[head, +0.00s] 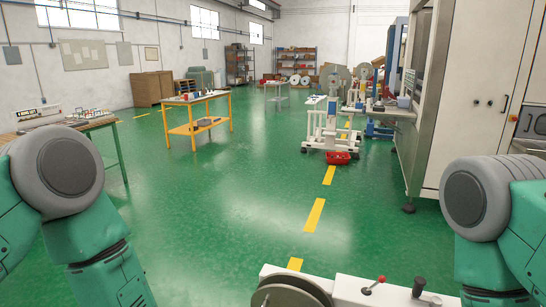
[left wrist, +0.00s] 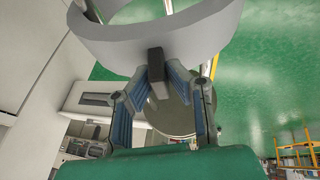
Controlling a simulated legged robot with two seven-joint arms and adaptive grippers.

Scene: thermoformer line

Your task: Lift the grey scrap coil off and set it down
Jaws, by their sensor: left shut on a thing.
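In the left wrist view, the grey scrap coil (left wrist: 108,48) is a wide, smooth, curved band across the top of the picture. My left gripper (left wrist: 160,72) is shut on the coil's near edge, with a dark fingertip against the band's outer face. The rest of the coil runs out of the picture. A round grey-green disc (left wrist: 172,112) shows behind and between the fingers. In the head view neither gripper shows; only my arm links come in at both sides. My right gripper is in no view.
In the head view, a white machine (head: 345,287) with a round reel (head: 288,294), a red-knobbed lever and a black knob stands at the bottom edge. A tall cabinet (head: 478,95) stands at right. Green floor between is clear.

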